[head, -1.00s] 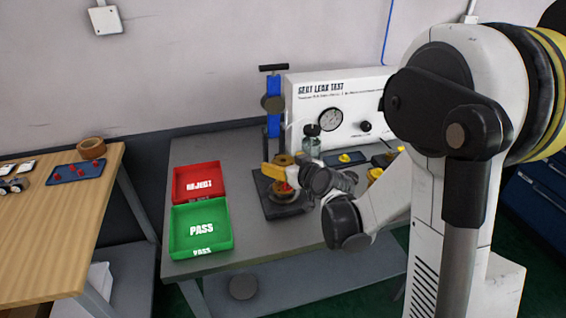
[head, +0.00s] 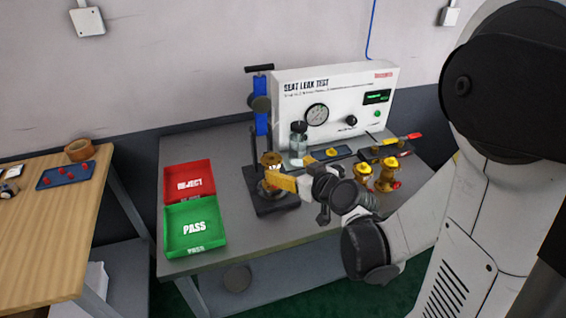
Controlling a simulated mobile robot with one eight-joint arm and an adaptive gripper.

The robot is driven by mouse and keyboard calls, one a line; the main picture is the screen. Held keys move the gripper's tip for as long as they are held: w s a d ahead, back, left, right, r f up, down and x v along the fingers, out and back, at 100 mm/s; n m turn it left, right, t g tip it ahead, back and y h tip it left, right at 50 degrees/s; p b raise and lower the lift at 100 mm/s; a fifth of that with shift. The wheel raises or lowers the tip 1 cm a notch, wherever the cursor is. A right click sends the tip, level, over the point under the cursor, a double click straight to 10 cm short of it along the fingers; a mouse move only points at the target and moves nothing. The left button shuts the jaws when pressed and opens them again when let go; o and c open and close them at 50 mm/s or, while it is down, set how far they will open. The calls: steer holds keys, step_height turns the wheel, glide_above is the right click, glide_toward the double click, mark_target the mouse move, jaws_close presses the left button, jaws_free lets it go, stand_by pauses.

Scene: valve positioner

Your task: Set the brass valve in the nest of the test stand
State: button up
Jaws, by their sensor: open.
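The brass valve (head: 271,160) stands upright at the test stand, under the raised blue clamp column. Its lower part is partly hidden by my gripper, so I cannot see how fully it sits in the nest. The test stand (head: 272,206) has a dark base on the grey bench. My gripper (head: 294,172) is open, with yellow fingers just right of and in front of the valve. Whether a finger still touches the valve cannot be told.
Two other brass valves (head: 386,176) stand to the right of my gripper. The red REJECT tray (head: 188,168) and green PASS tray (head: 170,236) lie left. The white leak tester (head: 345,88) and a glass jar (head: 298,141) stand behind. The bench front is clear.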

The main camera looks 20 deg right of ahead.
steer(key=s+a+r+m+g+h, duration=0.1)
steer(key=s+r+g, duration=0.1)
steer(key=s, duration=0.7)
steer(key=s+a+r+m+g+h, duration=0.1)
steer(key=s+g, duration=0.3)
steer(key=s, duration=0.6)
steer(key=shift+s+r+h, duration=0.25)
steer(key=shift+r+h, duration=0.05)
steer(key=shift+r, duration=0.55)
